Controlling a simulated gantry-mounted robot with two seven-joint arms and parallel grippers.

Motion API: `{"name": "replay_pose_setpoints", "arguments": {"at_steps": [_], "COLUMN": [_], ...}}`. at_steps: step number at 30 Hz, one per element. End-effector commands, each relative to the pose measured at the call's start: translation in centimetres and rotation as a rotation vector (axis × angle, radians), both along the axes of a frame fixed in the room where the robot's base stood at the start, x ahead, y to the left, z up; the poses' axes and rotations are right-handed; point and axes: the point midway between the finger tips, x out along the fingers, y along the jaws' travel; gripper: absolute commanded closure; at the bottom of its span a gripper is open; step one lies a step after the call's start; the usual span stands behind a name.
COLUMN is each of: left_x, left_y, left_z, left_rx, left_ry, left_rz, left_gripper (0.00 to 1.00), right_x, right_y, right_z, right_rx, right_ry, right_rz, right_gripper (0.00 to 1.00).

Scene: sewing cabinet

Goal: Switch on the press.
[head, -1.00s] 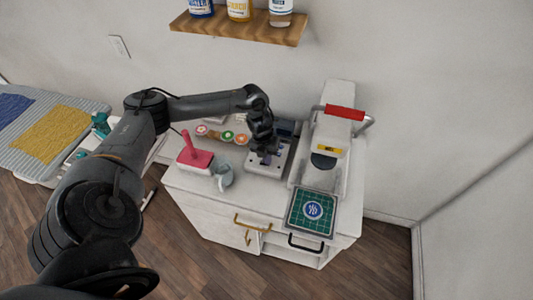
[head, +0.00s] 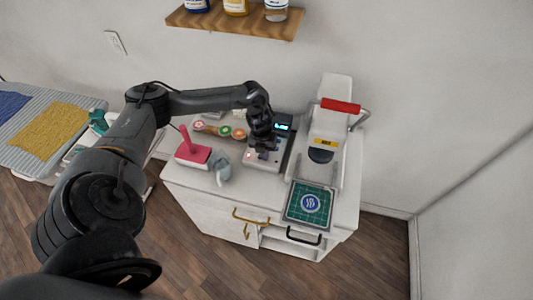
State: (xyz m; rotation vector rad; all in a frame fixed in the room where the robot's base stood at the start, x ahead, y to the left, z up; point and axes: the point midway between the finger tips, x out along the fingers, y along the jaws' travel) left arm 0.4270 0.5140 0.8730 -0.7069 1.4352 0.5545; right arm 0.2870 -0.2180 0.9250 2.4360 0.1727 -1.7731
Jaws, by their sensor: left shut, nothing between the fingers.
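The white press (head: 329,120) with a red handle (head: 340,105) stands at the right on top of the white cabinet (head: 205,203). A pale control box (head: 260,165) sits left of it, with a small screen (head: 283,127) that glows cyan at its back. A small reddish spot shows on the box's left part. My left gripper (head: 263,147) is shut and empty, pointing down over the control box and hiding part of its top. Whether the fingertips touch it I cannot tell. My right gripper is out of view.
A green pad with a blue round emblem (head: 311,204) lies in front of the press. A red block with an upright handle (head: 192,153), a grey-blue jug (head: 222,168) and several coloured round pieces (head: 225,131) are left of the box. A wooden shelf (head: 235,23) hangs above.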

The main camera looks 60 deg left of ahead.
Motion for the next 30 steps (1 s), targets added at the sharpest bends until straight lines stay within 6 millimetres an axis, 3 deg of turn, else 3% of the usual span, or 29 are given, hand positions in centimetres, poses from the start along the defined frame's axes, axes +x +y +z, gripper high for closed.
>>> {"name": "replay_pose_setpoints", "arguments": {"at_steps": [23,30], "left_x": [-0.9,-1.0], "left_y": [0.9,0.9], "left_z": [0.6,2.5], "left_rx": [-0.001,0.0], "left_ry": [-0.001,-0.001], "left_rz": [0.0,0.002], "left_gripper": [1.0,1.0], "right_x": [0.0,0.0], "right_y": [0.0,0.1], "right_z": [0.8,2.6], "right_rx": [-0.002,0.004], "right_ry": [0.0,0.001], "right_rz": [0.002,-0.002], "right_gripper": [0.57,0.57]}}
